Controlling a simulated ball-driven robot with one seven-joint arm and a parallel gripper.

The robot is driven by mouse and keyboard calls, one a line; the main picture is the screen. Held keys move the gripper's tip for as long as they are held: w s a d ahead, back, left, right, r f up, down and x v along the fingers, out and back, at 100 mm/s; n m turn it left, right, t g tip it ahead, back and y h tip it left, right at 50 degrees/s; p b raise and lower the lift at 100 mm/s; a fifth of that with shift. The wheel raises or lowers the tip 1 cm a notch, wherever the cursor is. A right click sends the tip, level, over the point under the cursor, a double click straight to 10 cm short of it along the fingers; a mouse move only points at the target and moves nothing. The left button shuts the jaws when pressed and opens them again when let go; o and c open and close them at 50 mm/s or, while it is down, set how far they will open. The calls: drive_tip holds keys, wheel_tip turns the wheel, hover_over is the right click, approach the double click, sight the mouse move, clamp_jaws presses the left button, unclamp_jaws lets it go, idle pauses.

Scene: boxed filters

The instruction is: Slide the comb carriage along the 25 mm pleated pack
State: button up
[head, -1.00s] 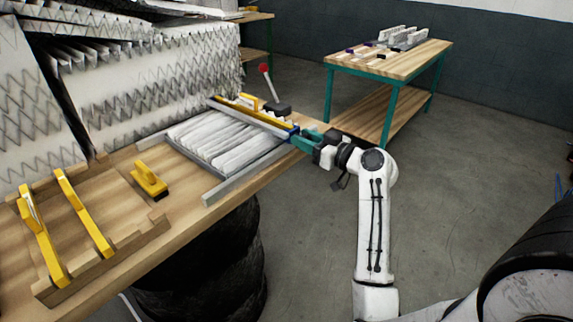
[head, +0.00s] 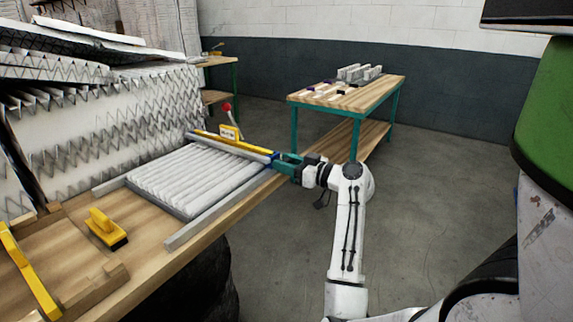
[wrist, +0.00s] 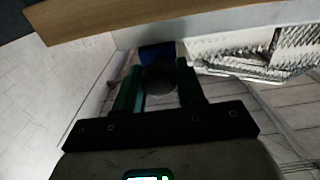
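The comb carriage (head: 240,147) is a yellow bar lying across the far end of the white pleated pack (head: 195,178), with a labelled yellow block on top and a blue end. My gripper (head: 281,165), with teal fingers, is at the carriage's right end, beside the bench edge. In the wrist view, my gripper (wrist: 160,88) has its fingers on both sides of a dark round knob (wrist: 160,77), which appears held between them. The carriage's blue end (wrist: 157,50) shows just beyond the knob. The pack lies flat between grey rails.
A red-tipped lever (head: 227,107) stands behind the carriage, its base hidden. A yellow-handled tool (head: 105,228) and a wooden rack (head: 95,290) are on the near bench. Large pleated sheets (head: 100,120) stand at the left. A second table (head: 350,95) is behind, with open floor at the right.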

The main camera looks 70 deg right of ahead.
drive_tip(key=o, duration=0.3)
drive_tip(key=shift+o, duration=0.2)
drive_tip(key=v, duration=1)
drive_tip(key=shift+s+b, duration=0.4)
drive_tip(key=shift+a, duration=0.1)
